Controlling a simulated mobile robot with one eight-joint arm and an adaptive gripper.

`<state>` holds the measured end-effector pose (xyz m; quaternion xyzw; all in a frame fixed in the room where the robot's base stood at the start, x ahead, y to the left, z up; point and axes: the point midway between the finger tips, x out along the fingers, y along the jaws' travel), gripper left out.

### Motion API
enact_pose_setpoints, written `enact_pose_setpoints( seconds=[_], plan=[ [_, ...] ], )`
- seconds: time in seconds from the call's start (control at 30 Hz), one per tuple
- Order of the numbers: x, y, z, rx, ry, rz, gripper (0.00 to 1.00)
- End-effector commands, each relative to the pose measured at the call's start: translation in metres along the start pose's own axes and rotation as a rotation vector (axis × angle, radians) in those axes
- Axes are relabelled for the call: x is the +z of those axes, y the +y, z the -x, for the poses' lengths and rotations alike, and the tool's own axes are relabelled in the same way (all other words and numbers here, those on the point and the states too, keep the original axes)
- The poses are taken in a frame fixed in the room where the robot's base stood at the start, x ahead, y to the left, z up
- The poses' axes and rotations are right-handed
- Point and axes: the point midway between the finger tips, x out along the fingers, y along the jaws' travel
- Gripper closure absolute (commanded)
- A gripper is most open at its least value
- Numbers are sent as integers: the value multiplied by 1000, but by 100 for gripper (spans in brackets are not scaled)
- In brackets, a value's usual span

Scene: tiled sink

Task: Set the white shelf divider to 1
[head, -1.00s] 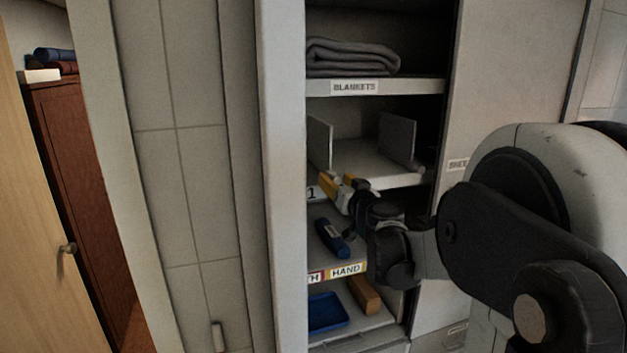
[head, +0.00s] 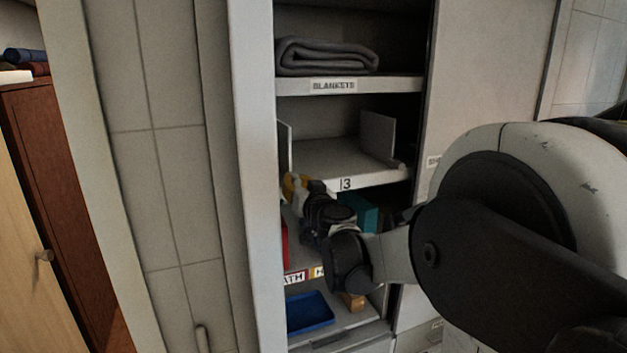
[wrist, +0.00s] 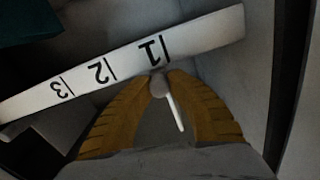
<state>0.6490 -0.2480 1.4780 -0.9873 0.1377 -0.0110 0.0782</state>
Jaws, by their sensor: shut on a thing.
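The white shelf divider (head: 284,147) is an upright pale panel at the left end of the middle shelf, partly hidden by the cabinet's side. My gripper (head: 293,184), with yellow fingers, is at the front edge below it. In the wrist view my gripper (wrist: 162,92) is shut on a small round knob (wrist: 158,85) with a thin white bar. The scale strip (wrist: 100,72) appears upside down with 1, 2 and 3; the knob is beside the 1 mark. In the head view only the 3 on the strip (head: 346,184) is readable.
A second upright panel (head: 378,136) stands at the shelf's right. Folded blankets (head: 325,56) lie above. Below are a teal box (head: 358,213), a red item (head: 284,245), a blue tray (head: 309,313) and a brown block (head: 353,300). The cabinet's left side (head: 254,200) is close to my gripper.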

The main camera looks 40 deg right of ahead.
Motion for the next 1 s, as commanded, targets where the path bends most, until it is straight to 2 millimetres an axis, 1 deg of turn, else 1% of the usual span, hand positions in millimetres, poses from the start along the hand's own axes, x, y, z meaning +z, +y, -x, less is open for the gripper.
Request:
enact_pose_setpoints(
  seconds=[0.03,0.13,0.43,0.47,0.5,0.53,0.57,0.87,0.97,1.0],
  plan=[
    [1,-11,0,-4,-1,0,100],
    [2,-20,0,-1,0,0,100],
    [2,-21,0,1,0,0,100],
    [2,-21,0,1,0,0,78],
    [2,-21,0,1,0,0,66],
    [2,-21,0,1,0,0,56],
    [2,-21,0,1,0,0,55],
    [3,-20,2,1,0,1,55],
    [2,-20,11,2,0,1,55],
    [2,-20,17,2,0,1,55]
  ],
)
